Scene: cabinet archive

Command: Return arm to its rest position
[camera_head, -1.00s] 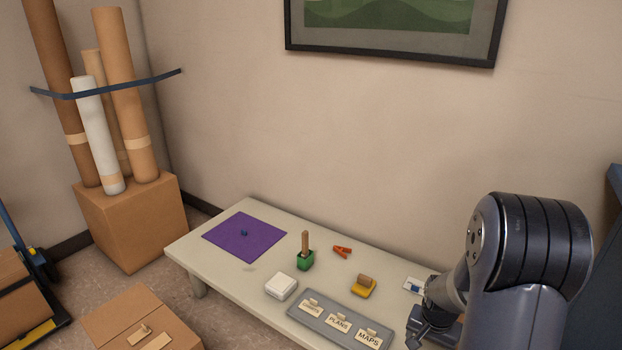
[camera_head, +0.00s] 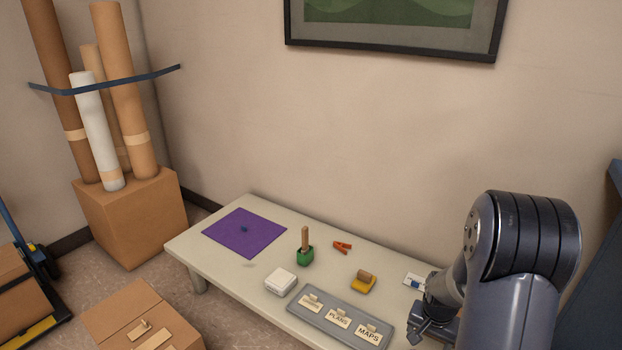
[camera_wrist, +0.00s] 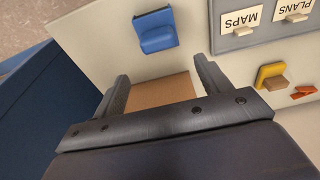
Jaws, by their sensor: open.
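My gripper (camera_head: 430,334) is at the right end of the low table (camera_head: 222,272) in the head view, partly cut off by the bottom edge and my arm. In the wrist view my gripper (camera_wrist: 163,78) has its two fingers spread wide apart. No object is held between them. A brown surface (camera_wrist: 160,91) shows below and between the fingers, apart from them as far as I can tell. A blue block-like object (camera_wrist: 155,31) lies on the table just beyond the fingers.
A grey tray (camera_head: 299,318) holds labelled cards, including PLANS and MAPS. A purple mat (camera_head: 262,235), a green holder (camera_head: 304,257), a white box (camera_head: 281,281), a yellow stamp (camera_head: 363,283) and an orange clip (camera_head: 342,247) are on the table. A blue cabinet (camera_wrist: 45,125) stands close by.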

